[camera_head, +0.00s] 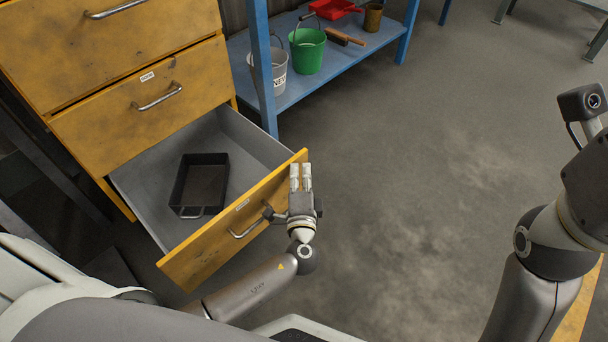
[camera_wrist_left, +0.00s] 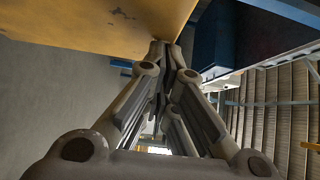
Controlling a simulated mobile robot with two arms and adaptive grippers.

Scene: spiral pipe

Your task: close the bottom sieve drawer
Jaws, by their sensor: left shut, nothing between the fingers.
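The bottom sieve drawer (camera_head: 233,228) of the yellow cabinet is pulled far out. It has a yellow front, a grey inside and a metal handle (camera_head: 247,229). A black tray (camera_head: 200,185) lies in it. My left gripper (camera_head: 301,168) is shut and empty, pointing up at the right end of the drawer front, on its outer side. In the left wrist view the closed fingers (camera_wrist_left: 163,52) reach close to a yellow panel (camera_wrist_left: 90,22); I cannot tell whether they touch. My right arm is at the right edge of the head view, and its fingers do not show.
The drawers above (camera_head: 140,105) are shut. A blue shelf (camera_head: 318,62) behind holds a green bucket (camera_head: 307,52), a grey bucket (camera_head: 272,74), a brush (camera_head: 345,37) and a red dustpan (camera_head: 333,9). The concrete floor (camera_head: 420,180) right of the drawer is clear.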

